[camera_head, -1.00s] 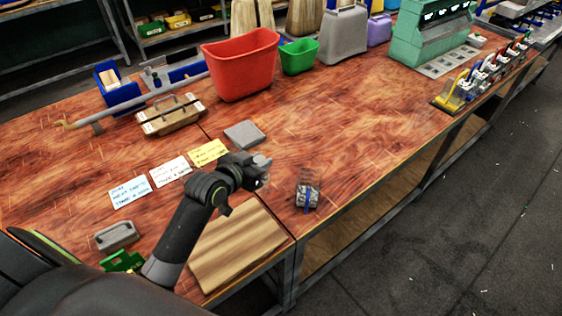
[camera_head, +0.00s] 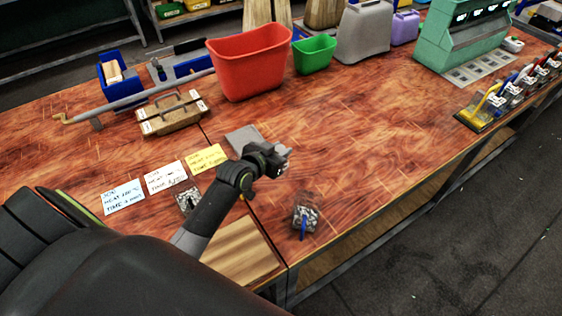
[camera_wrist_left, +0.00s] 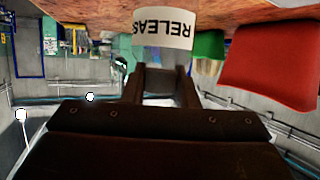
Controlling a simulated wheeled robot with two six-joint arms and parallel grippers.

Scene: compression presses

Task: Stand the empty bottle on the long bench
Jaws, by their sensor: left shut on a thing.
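My left gripper (camera_head: 280,160) reaches over the long bench (camera_head: 345,140), just right of a grey pad. In the left wrist view, the gripper (camera_wrist_left: 166,80) is shut on the bottle (camera_wrist_left: 164,29). The bottle has a white label with the letters "RELEAS" and a clear, bluish part near the fingers. In the head view I cannot make out the bottle apart from the gripper. I cannot tell whether its base touches the bench top. My right gripper is not in view.
A grey pad (camera_head: 240,138) and a clear pellet container (camera_head: 305,216) with a blue handle lie close by. A red bin (camera_head: 248,68), green bin (camera_head: 314,54) and toolbox (camera_head: 172,115) stand behind. The bench's middle right is clear.

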